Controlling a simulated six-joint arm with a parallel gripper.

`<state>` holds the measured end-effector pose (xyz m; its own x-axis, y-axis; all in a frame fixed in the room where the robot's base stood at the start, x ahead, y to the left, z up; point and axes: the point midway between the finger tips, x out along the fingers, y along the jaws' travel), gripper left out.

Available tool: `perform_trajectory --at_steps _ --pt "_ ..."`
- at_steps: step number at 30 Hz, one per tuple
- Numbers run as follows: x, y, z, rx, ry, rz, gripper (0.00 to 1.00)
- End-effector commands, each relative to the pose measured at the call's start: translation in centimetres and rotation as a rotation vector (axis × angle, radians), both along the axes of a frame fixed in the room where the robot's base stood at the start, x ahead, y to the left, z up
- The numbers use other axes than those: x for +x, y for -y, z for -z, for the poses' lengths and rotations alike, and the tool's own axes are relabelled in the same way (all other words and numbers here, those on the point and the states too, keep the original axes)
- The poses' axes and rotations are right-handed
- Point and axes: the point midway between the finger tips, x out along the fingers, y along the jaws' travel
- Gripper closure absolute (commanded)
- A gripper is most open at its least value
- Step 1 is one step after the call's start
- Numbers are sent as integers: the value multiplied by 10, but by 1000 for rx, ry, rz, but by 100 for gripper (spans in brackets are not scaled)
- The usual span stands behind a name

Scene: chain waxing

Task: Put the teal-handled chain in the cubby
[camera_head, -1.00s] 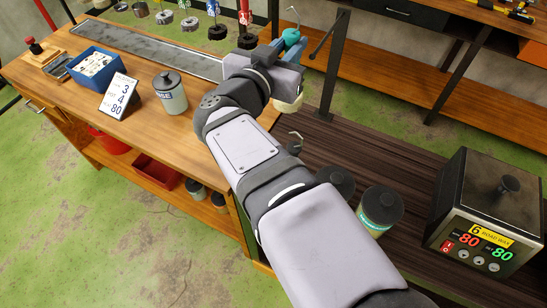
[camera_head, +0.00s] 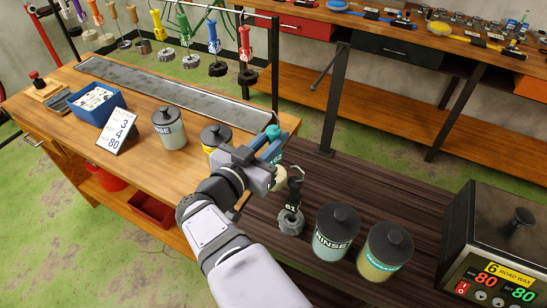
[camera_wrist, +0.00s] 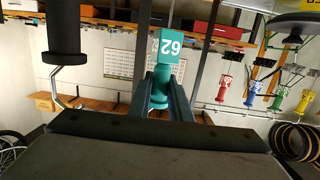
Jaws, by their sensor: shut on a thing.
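My gripper (camera_head: 268,158) is shut on the teal handle (camera_head: 274,146) above the dark bench, beside the wooden bench's right end. In the wrist view, the teal handle (camera_wrist: 161,88) sits between the two fingers (camera_wrist: 162,100) and carries a tag reading 62, upside down. The chain belonging to it is not clearly visible; my gripper may hide it. I cannot identify the cubby with certainty in either view.
A black-handled chain tagged 61 (camera_head: 291,215) is close to my gripper. Two lidded jars (camera_head: 336,232) (camera_head: 384,252) and a wax heater (camera_head: 497,245) stand to the right. Several coloured-handled chains (camera_head: 212,40) hang at the back. A long tray (camera_head: 180,88) lies on the wooden bench.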

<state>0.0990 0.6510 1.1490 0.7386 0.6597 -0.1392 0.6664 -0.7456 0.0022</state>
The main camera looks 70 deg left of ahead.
Motion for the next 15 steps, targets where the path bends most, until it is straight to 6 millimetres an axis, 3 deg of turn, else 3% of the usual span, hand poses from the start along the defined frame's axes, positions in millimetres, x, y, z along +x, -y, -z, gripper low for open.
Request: perform_trajectory --at_steps 15 --pt "0 0 33 -1 1 0 100"
